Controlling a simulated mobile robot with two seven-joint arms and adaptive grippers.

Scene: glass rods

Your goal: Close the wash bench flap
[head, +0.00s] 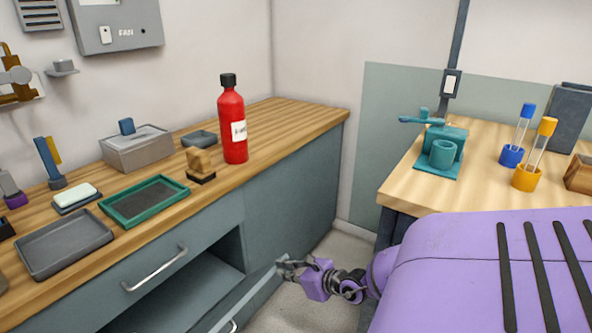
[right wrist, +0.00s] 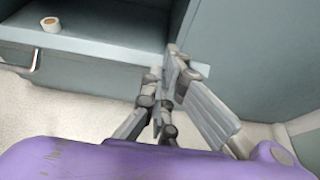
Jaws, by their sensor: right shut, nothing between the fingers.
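The wash bench flap (head: 258,297) hangs open at the front of the grey-blue bench, below the wooden top, beside an open compartment (head: 188,275). Its handle (head: 233,325) shows at the lower picture edge. In the right wrist view the flap (right wrist: 110,52) is a pale band crossing the upper left, with its handle (right wrist: 36,60) at the left. My right gripper (head: 284,266) is shut and empty at the flap's right outer corner. In the right wrist view its fingers (right wrist: 172,62) overlap that corner; I cannot tell whether they touch it. My left gripper is not in view.
A small cup (right wrist: 50,24) sits in the compartment. A red bottle (head: 233,130) and trays (head: 62,245) stand on the bench top. A second table (head: 405,190) is at the right, with floor (head: 335,250) between.

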